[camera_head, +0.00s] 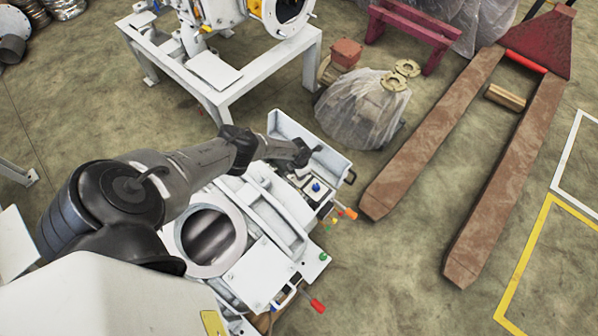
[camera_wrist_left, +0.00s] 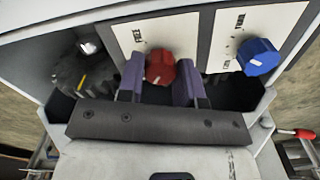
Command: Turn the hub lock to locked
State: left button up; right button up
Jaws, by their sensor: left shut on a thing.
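In the left wrist view a red knob (camera_wrist_left: 160,67) sits on a white panel plate (camera_wrist_left: 170,30) under a label that reads "FREE"; it appears to be the hub lock. A small white mark shows near the knob's lower left edge. My left gripper (camera_wrist_left: 161,78) has its two purple fingers on either side of the red knob and is shut on it. In the head view my left gripper (camera_head: 301,152) reaches over the white machine (camera_head: 262,270), and the red knob is hidden there. My right gripper is in neither view.
A blue knob (camera_wrist_left: 258,57) sits on the plate to the right; it also shows in the head view (camera_head: 316,187). A dark toothed part (camera_wrist_left: 82,72) lies left of the fingers. A red-handled lever (camera_head: 317,305) sticks out at the machine's front right. A pallet jack (camera_head: 430,125) stands right.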

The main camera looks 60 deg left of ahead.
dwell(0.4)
pick_arm(q)
jog(key=o, duration=0.9)
jog(key=shift+o, duration=0.2)
jog(key=shift+r+p, duration=0.55)
jog(key=shift+r, duration=0.1)
notch_tip(320, 180, up, 12)
jog(key=p, duration=0.9)
jog(key=shift+r, duration=0.25)
jog(key=shift+w, duration=0.1)
